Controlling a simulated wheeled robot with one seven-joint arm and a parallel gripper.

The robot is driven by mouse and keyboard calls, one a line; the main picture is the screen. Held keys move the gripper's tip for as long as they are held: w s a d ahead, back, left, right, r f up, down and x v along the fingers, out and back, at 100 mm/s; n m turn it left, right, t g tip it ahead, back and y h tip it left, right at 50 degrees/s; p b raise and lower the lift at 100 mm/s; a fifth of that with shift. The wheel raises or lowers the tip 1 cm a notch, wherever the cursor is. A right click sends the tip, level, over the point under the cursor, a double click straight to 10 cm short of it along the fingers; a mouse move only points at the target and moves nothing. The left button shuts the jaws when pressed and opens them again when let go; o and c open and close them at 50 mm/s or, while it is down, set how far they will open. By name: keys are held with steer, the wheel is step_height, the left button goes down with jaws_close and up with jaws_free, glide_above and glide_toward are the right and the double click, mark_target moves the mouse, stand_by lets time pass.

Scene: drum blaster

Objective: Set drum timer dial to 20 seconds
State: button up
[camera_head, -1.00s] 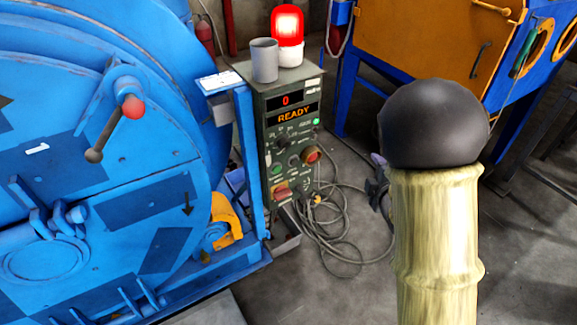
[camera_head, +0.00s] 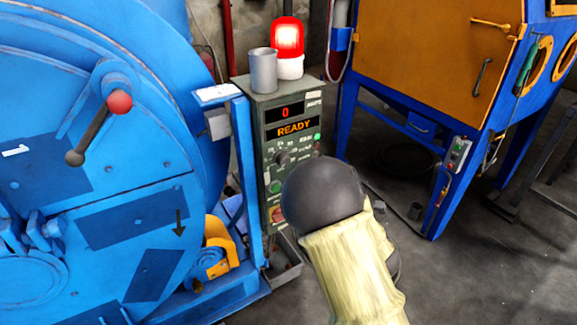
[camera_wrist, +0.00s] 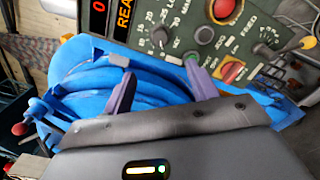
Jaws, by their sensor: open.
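The green control panel (camera_head: 290,140) stands beside the blue drum. Its display reads 0 above READY. The timer dial (camera_head: 282,158) is a dark knob with numbers around it, below the READY display. In the wrist view the timer dial (camera_wrist: 160,36) lies just beyond the fingertips; its pointer setting is too small to tell. My gripper (camera_wrist: 157,64) is open, with its two purple-grey fingers spread apart and nothing visible between them but the background. It points toward the panel, apart from the dial as far as I can tell. In the head view my arm hides the gripper and the panel's lower right.
The big blue drum (camera_head: 110,200) with a red-knobbed handle fills the left. A lit red beacon (camera_head: 288,48) and a grey cup (camera_head: 263,70) stand on the panel box. An orange and blue cabinet (camera_head: 420,50) stands at right. The floor between is partly clear.

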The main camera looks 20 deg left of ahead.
mark_target(286, 162)
steer(key=x, duration=1.6)
steer(key=shift+w+a, duration=0.15)
steer(key=c, duration=1)
